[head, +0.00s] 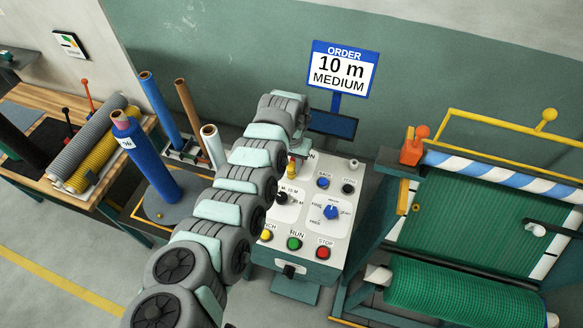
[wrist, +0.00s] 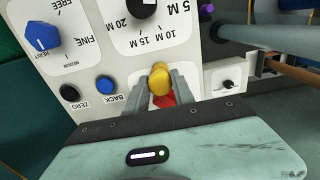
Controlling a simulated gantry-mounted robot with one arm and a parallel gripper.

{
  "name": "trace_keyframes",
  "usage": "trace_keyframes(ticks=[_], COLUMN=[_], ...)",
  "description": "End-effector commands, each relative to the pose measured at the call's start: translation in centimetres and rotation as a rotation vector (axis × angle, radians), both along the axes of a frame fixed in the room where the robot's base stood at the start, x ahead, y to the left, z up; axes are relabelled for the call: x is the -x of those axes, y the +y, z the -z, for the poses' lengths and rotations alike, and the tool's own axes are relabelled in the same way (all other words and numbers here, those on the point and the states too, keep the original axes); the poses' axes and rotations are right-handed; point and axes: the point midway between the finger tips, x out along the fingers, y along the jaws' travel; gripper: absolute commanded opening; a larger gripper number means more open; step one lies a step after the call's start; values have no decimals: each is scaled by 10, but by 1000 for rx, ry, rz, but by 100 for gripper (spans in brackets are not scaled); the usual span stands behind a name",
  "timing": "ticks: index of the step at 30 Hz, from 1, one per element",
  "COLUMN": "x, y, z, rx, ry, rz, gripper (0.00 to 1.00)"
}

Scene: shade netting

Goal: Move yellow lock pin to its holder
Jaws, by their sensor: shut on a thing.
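The yellow lock pin (wrist: 160,80) stands between the two grey fingers of my gripper (wrist: 162,92) in the wrist view. The fingers are shut on it, and a red part (wrist: 166,100) shows just beside it, between the fingers. In the head view a small yellow piece (head: 291,171) shows beneath the end of my arm, above the upper left of the control panel (head: 340,181). My arm hides most of the fingers there. I cannot tell which part is the pin's holder, or whether the pin touches the panel.
The panel carries a blue selector (head: 331,212), a black dial (head: 281,197) and several buttons. An order sign (head: 342,75) stands behind it. Upright rolls, including a blue one (head: 145,160), stand left of my arm. The green netting frame (head: 480,205) stands at right.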

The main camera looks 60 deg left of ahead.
Motion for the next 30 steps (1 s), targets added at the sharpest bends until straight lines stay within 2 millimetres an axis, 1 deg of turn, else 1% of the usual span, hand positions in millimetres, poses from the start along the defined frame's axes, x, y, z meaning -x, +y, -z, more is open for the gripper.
trace_keyframes(ticks=[13,30], x=[0,0], y=[0,0], z=[-1,-11], rx=[0,-1], ry=[0,-1], rz=[0,0], gripper=[0,0])
